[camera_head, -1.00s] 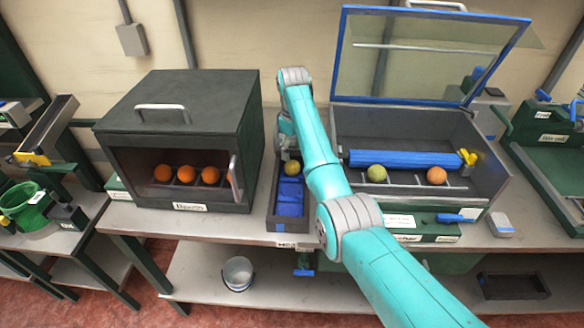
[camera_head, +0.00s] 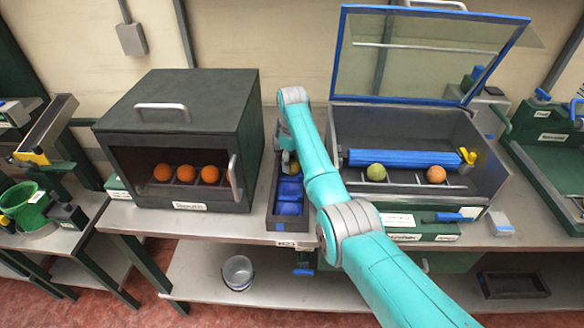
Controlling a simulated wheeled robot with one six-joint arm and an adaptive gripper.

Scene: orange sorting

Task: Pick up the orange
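Three oranges sit in a row inside the dark open-fronted box: left (camera_head: 162,173), middle (camera_head: 186,173) and right (camera_head: 210,174). A paler orange (camera_head: 436,174) lies in the grey bin with the raised lid, to the right of a yellow-green fruit (camera_head: 376,172). My arm reaches over the narrow tray with blue pads (camera_head: 290,208), between box and bin. My gripper (camera_head: 290,166) is mostly hidden behind my arm, low at the tray's far part. Its fingers cannot be made out, nor whether it holds anything. A sliver of yellowish fruit may show beside it.
The dark box (camera_head: 190,100) stands left of my arm, with a handle on its top and another at its front right. The grey bin's blue-edged clear lid (camera_head: 430,60) stands raised. A blue roller (camera_head: 405,158) spans the bin. A bucket (camera_head: 238,270) stands on the lower shelf.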

